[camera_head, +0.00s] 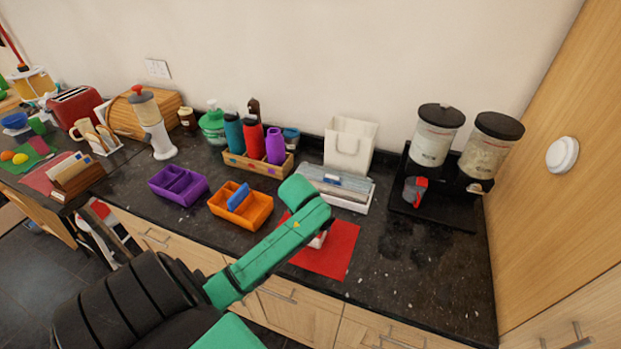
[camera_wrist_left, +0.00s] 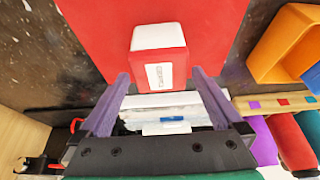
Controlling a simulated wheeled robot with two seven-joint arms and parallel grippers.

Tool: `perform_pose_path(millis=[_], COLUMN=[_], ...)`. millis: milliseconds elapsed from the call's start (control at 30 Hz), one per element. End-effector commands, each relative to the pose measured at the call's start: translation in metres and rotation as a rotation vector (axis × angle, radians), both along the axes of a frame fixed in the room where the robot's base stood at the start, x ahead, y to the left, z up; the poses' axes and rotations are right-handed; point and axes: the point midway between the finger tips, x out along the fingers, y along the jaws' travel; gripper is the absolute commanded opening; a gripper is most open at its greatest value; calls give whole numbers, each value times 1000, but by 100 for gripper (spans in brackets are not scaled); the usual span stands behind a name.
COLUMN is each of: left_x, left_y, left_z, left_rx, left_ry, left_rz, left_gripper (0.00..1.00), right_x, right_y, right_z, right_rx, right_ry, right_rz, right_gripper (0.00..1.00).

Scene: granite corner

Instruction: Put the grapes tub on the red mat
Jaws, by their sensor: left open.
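The grapes tub (camera_wrist_left: 158,38) is small, white on one face and red on the side that carries a white label; the label's print is too small to read surely. It sits over the red mat (camera_wrist_left: 95,35), apparently resting on it. In the head view the mat (camera_head: 338,255) lies at the counter's front edge, and the tub (camera_head: 318,240) is partly hidden by my left arm. My left gripper (camera_wrist_left: 160,75) is open, its two purple fingers on either side of the tub's near end, with gaps to both. My right gripper is not in view.
An orange caddy (camera_head: 247,212) and a purple caddy (camera_head: 165,187) stand left of the mat. A black dispenser stand (camera_head: 430,212) is at right. The counter right of the mat is clear.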

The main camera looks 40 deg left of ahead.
Motion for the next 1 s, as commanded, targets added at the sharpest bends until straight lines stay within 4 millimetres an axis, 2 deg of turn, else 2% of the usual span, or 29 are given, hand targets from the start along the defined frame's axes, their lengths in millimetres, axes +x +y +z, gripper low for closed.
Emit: perform_pose_path(millis=[133,400,500,633,1000], left_x=[-8,-34,-40,-43,-43], left_y=[-3,-12,-14,-15,-15], left_z=[19,86,101,108,108], left_rx=[1,1,0,1,1], left_ry=[-5,-6,-4,-1,0], left_rz=[-1,-2,0,0,0], left_gripper=[100,100,100,100,100], right_x=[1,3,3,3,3], right_y=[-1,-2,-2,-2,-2], right_z=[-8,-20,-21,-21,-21], right_rx=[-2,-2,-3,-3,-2], right_ry=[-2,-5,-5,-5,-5], right_rz=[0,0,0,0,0], right_gripper=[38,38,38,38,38])
